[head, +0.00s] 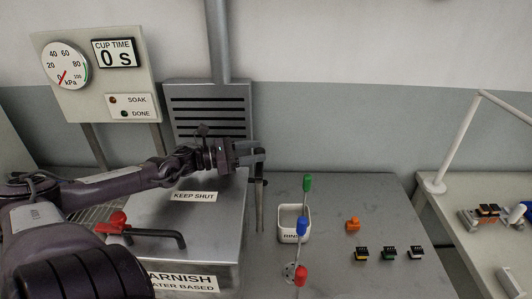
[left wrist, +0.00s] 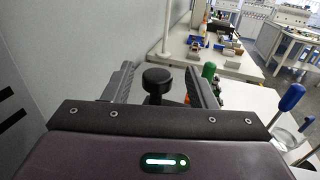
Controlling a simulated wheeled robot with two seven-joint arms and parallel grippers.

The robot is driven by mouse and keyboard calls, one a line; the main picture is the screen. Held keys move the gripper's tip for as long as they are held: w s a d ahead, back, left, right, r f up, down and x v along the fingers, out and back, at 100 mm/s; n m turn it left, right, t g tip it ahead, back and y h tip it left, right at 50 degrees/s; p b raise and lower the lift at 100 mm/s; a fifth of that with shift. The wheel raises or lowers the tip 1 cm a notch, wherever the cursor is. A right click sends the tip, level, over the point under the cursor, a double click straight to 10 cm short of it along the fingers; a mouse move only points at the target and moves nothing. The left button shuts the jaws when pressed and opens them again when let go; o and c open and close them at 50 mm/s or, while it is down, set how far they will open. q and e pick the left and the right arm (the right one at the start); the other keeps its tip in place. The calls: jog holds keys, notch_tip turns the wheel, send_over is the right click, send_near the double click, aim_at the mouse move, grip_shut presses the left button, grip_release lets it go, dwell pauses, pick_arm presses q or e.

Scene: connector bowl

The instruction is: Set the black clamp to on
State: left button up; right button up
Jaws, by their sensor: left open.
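My left gripper (head: 254,156) reaches in from the left above the right edge of the metal box and is open. In the left wrist view a black knob (left wrist: 157,80) stands between its two spread fingers, with gaps visible on both sides. I take this knob to be the black clamp's handle. In the head view a dark upright shaft (head: 259,205) shows just below the fingers; its top is hidden by the gripper. My right gripper is not in view.
The metal box (head: 215,225) carries a red-tipped handle (head: 118,218). Right of the shaft stand a white rinse cup (head: 287,236) and green (head: 307,184), blue (head: 301,226) and red (head: 300,274) knobs. Small connectors (head: 389,253) lie farther right. The gauge panel (head: 97,85) is behind.

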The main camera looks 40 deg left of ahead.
pick_arm(q)
jog(key=x, duration=0.2)
jog(key=shift+w+d+f+b, duration=0.1)
jog(key=shift+w+b, duration=0.2)
jog(key=shift+w, duration=0.15)
jog(key=shift+w+d, duration=0.4)
jog(key=shift+c, duration=0.3)
grip_shut()
